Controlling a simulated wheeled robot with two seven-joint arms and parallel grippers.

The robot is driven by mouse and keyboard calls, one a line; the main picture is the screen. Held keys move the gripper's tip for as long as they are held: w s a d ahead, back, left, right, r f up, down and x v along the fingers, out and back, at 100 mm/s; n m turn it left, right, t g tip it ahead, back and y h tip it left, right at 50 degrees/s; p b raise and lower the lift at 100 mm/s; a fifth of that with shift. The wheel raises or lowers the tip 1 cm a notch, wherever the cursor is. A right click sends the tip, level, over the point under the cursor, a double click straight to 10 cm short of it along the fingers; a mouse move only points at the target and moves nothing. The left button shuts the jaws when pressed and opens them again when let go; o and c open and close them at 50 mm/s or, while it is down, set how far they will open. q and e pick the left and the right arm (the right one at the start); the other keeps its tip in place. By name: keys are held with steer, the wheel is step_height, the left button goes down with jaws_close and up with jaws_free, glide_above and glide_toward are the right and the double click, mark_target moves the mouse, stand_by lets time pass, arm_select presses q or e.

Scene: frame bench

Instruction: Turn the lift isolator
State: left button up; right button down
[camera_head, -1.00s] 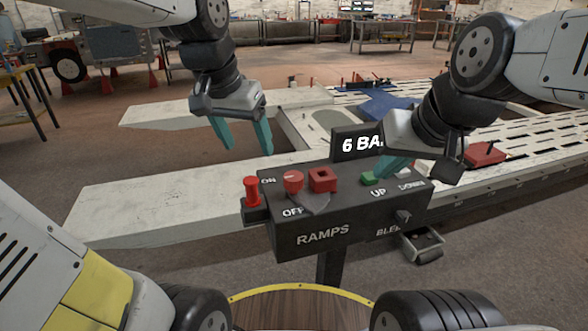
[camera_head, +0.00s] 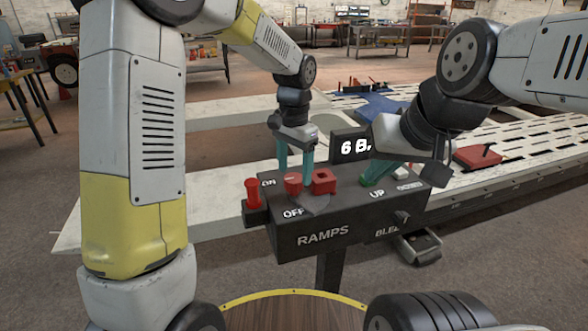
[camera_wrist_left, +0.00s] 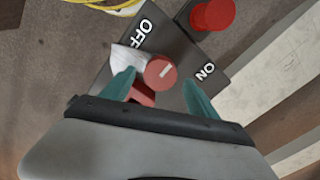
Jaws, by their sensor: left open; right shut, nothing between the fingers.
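The lift isolator is a round red knob (camera_head: 293,184) with a white mark, between the ON and OFF labels on the dark RAMPS control box (camera_head: 335,222). It also shows in the left wrist view (camera_wrist_left: 160,72), with the fingers on either side of it. My left gripper (camera_head: 295,168) is open and points down at the back of the knob; contact cannot be told. My right gripper (camera_head: 372,180) is shut and empty, its tips close to the green UP button, which they partly hide.
A red mushroom-shaped button (camera_head: 252,190) stands left of the knob, and a red square-framed part (camera_head: 323,181) is close on its right. A pressure display (camera_head: 352,147) rises behind the box. Pale lift ramps (camera_head: 215,230) lie beyond.

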mark_target(311, 192)
arm_select(q)
steer(key=shift+f, duration=1.5)
jaws_close()
